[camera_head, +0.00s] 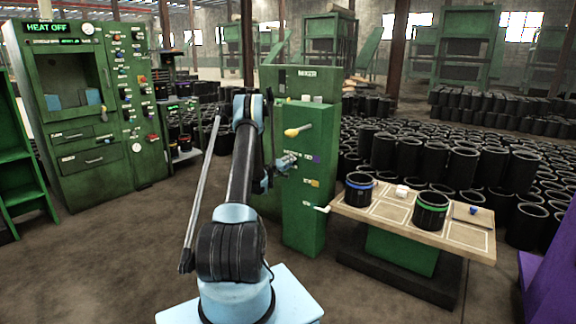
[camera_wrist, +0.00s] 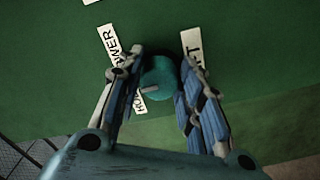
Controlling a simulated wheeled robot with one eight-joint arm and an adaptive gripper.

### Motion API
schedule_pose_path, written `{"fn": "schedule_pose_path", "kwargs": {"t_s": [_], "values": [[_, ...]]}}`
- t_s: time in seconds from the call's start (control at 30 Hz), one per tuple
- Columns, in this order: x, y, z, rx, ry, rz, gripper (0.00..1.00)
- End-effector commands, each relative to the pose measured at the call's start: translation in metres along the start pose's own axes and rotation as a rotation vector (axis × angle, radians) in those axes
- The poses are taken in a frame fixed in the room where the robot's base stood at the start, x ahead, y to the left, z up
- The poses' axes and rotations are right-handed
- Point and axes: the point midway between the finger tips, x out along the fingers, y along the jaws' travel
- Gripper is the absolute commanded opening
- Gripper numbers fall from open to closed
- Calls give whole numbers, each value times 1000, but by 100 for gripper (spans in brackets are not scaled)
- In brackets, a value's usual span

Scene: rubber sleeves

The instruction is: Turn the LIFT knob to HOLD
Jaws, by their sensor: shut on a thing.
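The teal round LIFT knob (camera_wrist: 164,72) sits on a green panel in the wrist view, between the two fingers of my gripper (camera_wrist: 162,56). The fingers are shut on its sides. A grey pointer (camera_wrist: 150,90) on the knob points to the lower left, toward a partly covered white label starting "HO" (camera_wrist: 139,104). A label ending in "WER" (camera_wrist: 113,48) is at the upper left, and one ending in "FT" (camera_wrist: 190,45) is at the upper right. In the head view my gripper (camera_head: 284,162) is at the green machine's (camera_head: 304,215) face; the knob cannot be made out there.
A yellow-tipped handle (camera_head: 293,132) sticks out above my gripper, and a white-tipped lever (camera_head: 321,208) sticks out below. A wooden table (camera_head: 384,211) with black sleeves (camera_head: 432,212) stands to the right. Open floor lies left of my arm.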

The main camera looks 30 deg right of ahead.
Motion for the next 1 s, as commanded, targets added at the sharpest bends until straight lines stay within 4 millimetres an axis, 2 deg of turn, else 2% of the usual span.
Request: {"fn": "schedule_pose_path", "kwargs": {"t_s": [0.5, 1.0], "values": [[-1, -2, -3, -395, 6, -3, 10], [-1, -2, -4, -510, 7, -3, 10]]}}
